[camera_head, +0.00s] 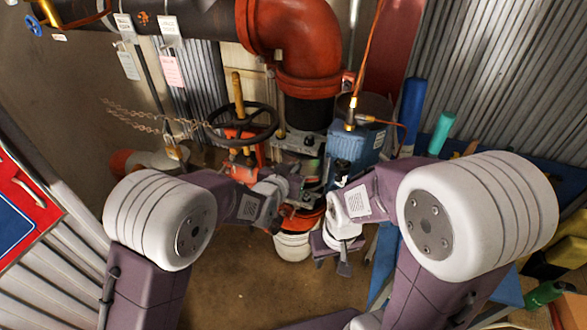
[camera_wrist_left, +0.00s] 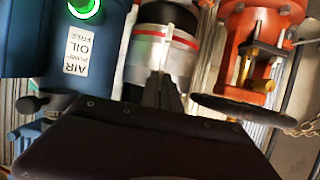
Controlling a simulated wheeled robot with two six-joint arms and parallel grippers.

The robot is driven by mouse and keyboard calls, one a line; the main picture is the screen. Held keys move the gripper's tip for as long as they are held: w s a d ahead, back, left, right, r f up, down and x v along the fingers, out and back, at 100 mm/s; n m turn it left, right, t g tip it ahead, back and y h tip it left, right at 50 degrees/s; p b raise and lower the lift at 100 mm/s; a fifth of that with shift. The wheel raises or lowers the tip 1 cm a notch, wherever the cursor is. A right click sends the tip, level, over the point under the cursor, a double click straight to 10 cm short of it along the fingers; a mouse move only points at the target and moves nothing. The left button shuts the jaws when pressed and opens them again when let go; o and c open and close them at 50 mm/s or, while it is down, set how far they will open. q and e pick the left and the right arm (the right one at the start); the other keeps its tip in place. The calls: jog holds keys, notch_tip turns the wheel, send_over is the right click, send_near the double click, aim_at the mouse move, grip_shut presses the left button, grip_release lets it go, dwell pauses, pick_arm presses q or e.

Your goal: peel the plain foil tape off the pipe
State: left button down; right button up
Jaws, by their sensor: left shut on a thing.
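The dark pipe (camera_wrist_left: 165,52) stands upright in the left wrist view, wrapped with pale silver bands edged in red. A pale band (camera_wrist_left: 150,75) lies lower on it, right behind my left fingertips. My left gripper (camera_wrist_left: 163,88) is shut at the pipe's front on a thin bit of the foil tape, mostly hidden by the dark fingers. In the head view the left gripper (camera_head: 301,172) reaches the pipe from the left, and the tape is too small to tell there. My right gripper (camera_head: 331,267) hangs lower, its fingers apart and empty above the floor.
A blue pump box (camera_head: 357,147) stands right of the pipe. A black handwheel (camera_head: 262,122) on an orange valve stands to the left, with a chain (camera_head: 150,118). A white bucket (camera_head: 292,246) sits below on the floor. A large red elbow pipe (camera_head: 305,62) is above.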

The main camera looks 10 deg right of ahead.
pick_arm(q)
jog(key=shift+s+a+f, duration=0.1)
jog(key=shift+s+f, duration=0.05)
dwell(0.5)
jog(key=s+a+b, duration=0.2)
jog(key=s+a, duration=0.3)
jog(key=s, duration=0.2)
jog(key=shift+s, duration=0.15)
dwell(0.4)
